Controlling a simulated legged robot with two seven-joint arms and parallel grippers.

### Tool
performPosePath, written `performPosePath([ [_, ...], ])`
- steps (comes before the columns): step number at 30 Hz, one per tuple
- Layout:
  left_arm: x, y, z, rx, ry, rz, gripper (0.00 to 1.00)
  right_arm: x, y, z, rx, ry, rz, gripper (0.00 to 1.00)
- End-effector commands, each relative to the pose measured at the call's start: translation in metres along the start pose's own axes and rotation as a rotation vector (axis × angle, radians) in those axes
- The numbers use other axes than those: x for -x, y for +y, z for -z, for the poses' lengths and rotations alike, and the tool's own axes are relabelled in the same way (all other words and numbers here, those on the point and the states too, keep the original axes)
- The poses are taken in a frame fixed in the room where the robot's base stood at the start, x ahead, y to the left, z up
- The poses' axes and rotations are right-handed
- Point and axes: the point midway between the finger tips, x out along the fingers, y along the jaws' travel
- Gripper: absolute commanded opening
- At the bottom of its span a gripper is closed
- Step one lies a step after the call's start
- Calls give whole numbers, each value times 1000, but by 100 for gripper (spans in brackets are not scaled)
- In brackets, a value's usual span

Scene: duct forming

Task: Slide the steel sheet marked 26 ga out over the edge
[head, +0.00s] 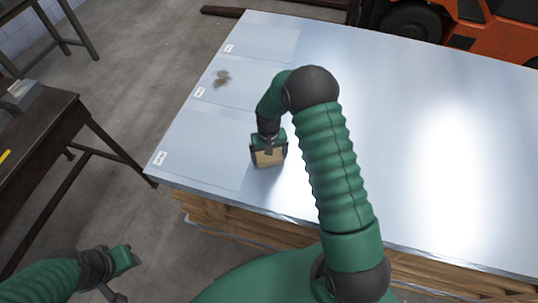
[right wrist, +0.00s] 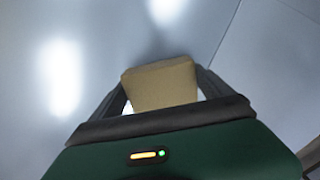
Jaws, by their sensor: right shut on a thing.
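Three flat steel sheets lie along the left end of the stack: a near one (head: 200,145), a middle one (head: 240,82) with a brown stain, and a far one (head: 268,42). Each has a small white label at its left edge; the print is too small to read, so I cannot tell which is 26 ga. My right gripper (head: 268,158) is shut on a tan block (right wrist: 160,86), low over the near sheet's right part. I cannot tell whether the block touches the metal. My left gripper (head: 122,262) is off the stack at lower left; its jaws are unclear.
A large shiny sheet surface (head: 430,120) covers the stack's right side, above timber (head: 240,222). A dark workbench (head: 45,125) stands at left, with open concrete floor (head: 150,70) between. An orange vehicle (head: 470,30) stands behind.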

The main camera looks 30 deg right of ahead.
Motion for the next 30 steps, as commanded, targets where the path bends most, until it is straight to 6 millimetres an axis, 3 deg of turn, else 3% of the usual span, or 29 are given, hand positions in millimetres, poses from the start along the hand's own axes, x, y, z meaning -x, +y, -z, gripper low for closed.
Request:
performPosePath([
  [30, -6, 0, -1, 0, 0, 0, 36, -10, -2, 2, 1, -1, 0, 52],
])
